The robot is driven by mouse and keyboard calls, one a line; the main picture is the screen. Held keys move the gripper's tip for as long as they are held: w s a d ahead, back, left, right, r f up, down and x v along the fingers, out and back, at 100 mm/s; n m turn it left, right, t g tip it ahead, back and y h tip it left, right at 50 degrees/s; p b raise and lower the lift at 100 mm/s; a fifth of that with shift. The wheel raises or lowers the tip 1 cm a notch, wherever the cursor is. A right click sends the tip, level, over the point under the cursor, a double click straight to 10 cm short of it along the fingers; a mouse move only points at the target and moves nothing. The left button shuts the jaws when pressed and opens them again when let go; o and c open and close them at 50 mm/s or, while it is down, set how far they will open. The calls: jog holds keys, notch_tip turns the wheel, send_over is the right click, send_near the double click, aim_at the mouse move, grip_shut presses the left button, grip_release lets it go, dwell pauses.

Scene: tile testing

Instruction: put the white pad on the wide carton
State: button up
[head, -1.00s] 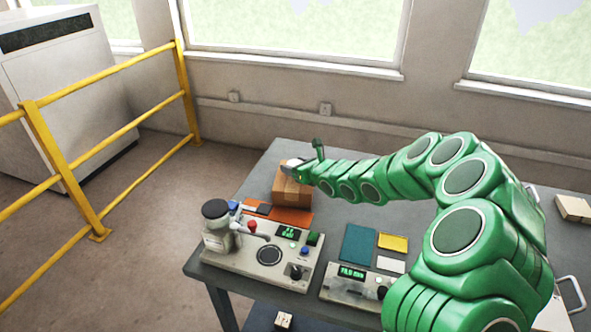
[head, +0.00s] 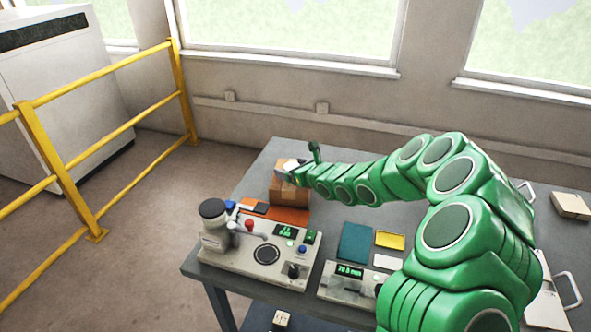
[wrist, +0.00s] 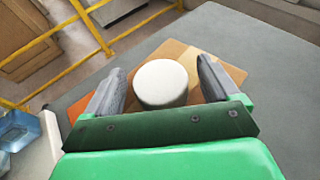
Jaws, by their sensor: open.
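The white pad (wrist: 161,83) is a round, thick disc in the wrist view. It sits on the top of the brown carton (wrist: 176,53), between my fingers. My gripper (wrist: 164,90) is open, with a small gap on each side of the pad. In the head view, the carton (head: 288,198) stands near the left part of the grey table, and my gripper (head: 287,170) is at its top. The pad is hard to make out there beside my gripper.
An orange mat (head: 284,215) lies by the carton. A control console (head: 262,254) with knobs and a lever stands in front. Teal (head: 355,242), yellow (head: 390,240) and white (head: 387,262) flat pieces lie to the right. A yellow railing (head: 98,72) stands left of the table.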

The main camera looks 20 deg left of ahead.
jog(key=shift+s+d+r, duration=0.1)
jog(key=shift+d+r, duration=0.1)
jog(key=shift+d, duration=0.1)
jog(key=v, duration=1.1)
jog(key=shift+s+d+r, duration=0.1)
jog(key=shift+s+r, duration=0.05)
